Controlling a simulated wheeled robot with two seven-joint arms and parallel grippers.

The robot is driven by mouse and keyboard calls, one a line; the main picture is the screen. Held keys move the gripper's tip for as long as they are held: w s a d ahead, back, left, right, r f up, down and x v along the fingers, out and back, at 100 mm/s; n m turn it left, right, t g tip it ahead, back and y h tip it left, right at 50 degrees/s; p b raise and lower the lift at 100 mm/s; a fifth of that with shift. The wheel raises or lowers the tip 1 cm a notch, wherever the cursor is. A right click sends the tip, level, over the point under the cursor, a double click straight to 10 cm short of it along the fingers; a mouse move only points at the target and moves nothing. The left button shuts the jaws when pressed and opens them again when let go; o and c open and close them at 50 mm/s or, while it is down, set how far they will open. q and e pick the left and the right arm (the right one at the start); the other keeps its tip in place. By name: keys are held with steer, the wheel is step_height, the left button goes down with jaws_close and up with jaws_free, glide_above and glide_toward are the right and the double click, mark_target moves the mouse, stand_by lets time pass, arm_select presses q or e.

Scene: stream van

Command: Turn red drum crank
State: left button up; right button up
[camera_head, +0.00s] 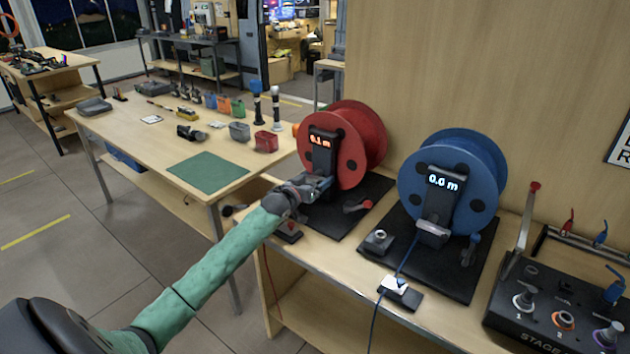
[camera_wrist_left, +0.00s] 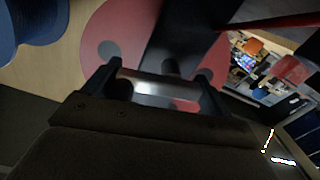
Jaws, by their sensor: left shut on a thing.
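The red drum (camera_head: 368,135) stands on a black base at the left of the bench; its display (camera_head: 322,141) reads 0.1 m. My left gripper (camera_head: 318,187) is low at the front of this drum, below the display. It is shut on the drum's crank handle, which the gripper mostly hides in the head view. In the left wrist view a shiny metal grip (camera_wrist_left: 155,87) lies across between the two fingers, with the red drum face (camera_wrist_left: 110,35) behind. My right gripper is not in view.
A blue drum (camera_head: 465,175) stands to the right, its display at 0.0 m. A red-handled lever (camera_head: 357,205) sits on the red drum's base. A stage box (camera_head: 560,310) is at the far right. A table with a green mat (camera_head: 207,172) is at the left.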

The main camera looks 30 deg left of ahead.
arm_select(q)
steer(key=shift+a+m, duration=0.1)
steer(key=shift+m, duration=1)
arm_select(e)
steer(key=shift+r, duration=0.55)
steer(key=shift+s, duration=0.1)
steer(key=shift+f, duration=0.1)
arm_select(q)
steer(key=o, duration=0.8)
steer(key=shift+f, duration=0.1)
steer(key=shift+o, duration=0.2)
